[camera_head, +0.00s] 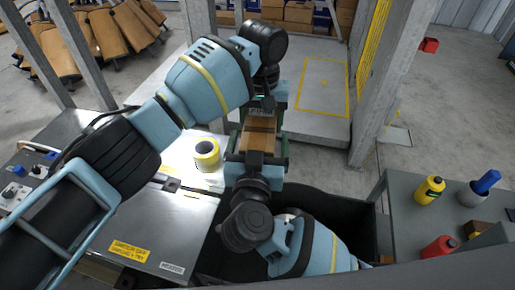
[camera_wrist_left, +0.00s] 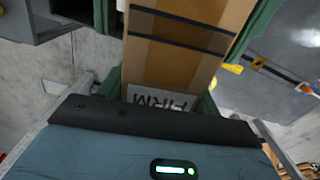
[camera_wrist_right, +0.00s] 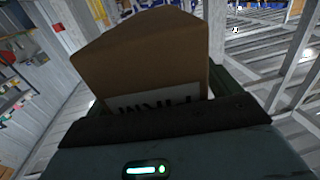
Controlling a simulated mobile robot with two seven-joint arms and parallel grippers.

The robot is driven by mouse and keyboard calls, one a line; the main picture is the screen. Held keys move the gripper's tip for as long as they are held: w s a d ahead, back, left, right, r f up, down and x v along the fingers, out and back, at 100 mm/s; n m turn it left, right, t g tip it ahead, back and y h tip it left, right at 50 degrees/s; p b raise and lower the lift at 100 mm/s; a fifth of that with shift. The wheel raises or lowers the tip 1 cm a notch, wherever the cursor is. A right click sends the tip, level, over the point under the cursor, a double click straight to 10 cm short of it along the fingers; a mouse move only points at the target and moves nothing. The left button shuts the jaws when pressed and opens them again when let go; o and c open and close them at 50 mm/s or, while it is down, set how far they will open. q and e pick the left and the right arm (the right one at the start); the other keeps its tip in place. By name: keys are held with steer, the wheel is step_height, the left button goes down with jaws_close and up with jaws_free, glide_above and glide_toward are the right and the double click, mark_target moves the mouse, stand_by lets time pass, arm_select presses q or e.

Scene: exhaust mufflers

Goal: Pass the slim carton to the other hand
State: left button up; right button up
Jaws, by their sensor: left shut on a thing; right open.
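The slim carton (camera_head: 259,138) is brown cardboard and hangs between my two grippers in the head view. In the left wrist view the carton (camera_wrist_left: 182,58) shows two dark bands and a white printed label near the palm. My left gripper (camera_head: 262,104) is shut on its far end. My right gripper (camera_head: 257,156) comes from the near side, its green fingers open on either side of the near end. In the right wrist view the carton (camera_wrist_right: 145,55) stands close before the palm, with a printed label low on it. Whether the right fingers touch it is hidden.
A grey table (camera_head: 410,205) at right holds a yellow bottle (camera_head: 430,190), a red bottle (camera_head: 438,247) and a blue-topped bottle (camera_head: 478,188). Metal posts (camera_head: 382,80) stand behind.

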steer(key=c, duration=1.2)
arm_select(q)
steer(key=o, duration=1.3)
steer(key=shift+c, duration=0.2)
arm_select(e)
steer(key=shift+r, duration=0.1)
steer(key=shift+c, duration=0.3)
arm_select(q)
steer(key=shift+r, duration=0.1)
step_height(320, 180, up, 12)
steer(key=shift+f, duration=0.1)
